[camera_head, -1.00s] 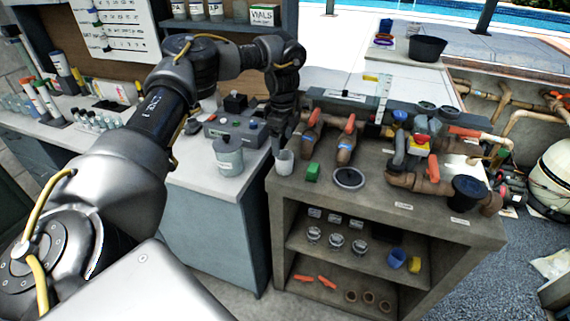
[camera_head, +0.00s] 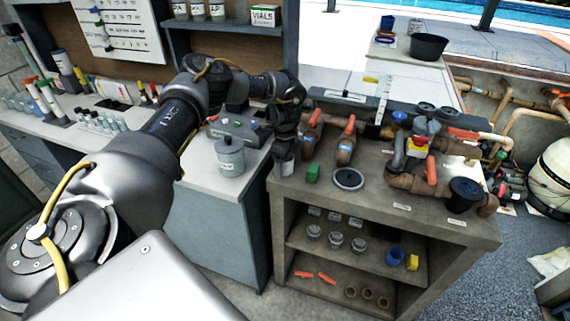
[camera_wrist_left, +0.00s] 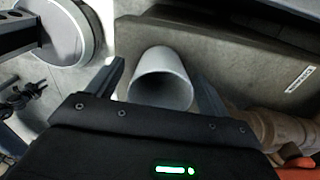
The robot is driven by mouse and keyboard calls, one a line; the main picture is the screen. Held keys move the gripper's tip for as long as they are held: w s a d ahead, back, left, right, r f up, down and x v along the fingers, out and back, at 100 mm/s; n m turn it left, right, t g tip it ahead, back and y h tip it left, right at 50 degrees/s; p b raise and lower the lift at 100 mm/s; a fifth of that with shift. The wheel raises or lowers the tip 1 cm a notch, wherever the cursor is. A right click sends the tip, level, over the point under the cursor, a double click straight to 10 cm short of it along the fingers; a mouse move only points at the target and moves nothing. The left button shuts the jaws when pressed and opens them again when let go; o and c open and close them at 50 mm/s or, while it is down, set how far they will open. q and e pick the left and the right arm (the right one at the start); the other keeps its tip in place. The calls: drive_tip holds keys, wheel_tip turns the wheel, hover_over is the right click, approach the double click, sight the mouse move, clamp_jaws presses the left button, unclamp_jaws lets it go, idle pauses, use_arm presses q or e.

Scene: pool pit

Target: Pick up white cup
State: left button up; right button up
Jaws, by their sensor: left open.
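The white cup (camera_wrist_left: 160,65) stands near the corner of the concrete-look bench (camera_head: 258,190). In the wrist view it lies between the two fingers of my left gripper (camera_wrist_left: 160,72), with a narrow gap visible on each side. In the head view the cup (camera_head: 284,169) is mostly covered by my left gripper (camera_head: 284,158), which points down over it. My left gripper is open around the cup. My right gripper is not in these frames.
A green block (camera_head: 312,173) and a round dark-rimmed disc (camera_head: 348,179) lie to the right of the cup. Pipes with orange handles (camera_head: 345,140) stand behind. A grey lidded pot (camera_head: 230,157) stands on the left counter, across a gap.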

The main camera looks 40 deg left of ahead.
use_arm(q)
drive_tip(key=c, duration=1)
drive_tip(key=shift+c, duration=0.2)
drive_tip(key=shift+r, duration=0.15)
drive_tip(key=shift+w+r+b, duration=0.1)
drive_tip(key=shift+r+b, duration=1)
drive_tip(key=shift+r, duration=0.2)
drive_tip(key=s+d+r+b, duration=0.1)
drive_tip(key=s+d+r, duration=0.7)
drive_tip(key=s+r, duration=0.2)
drive_tip(key=shift+s+d+b, duration=0.25)
drive_tip(key=shift+s+b, duration=0.05)
drive_tip(key=shift+s, duration=0.35)
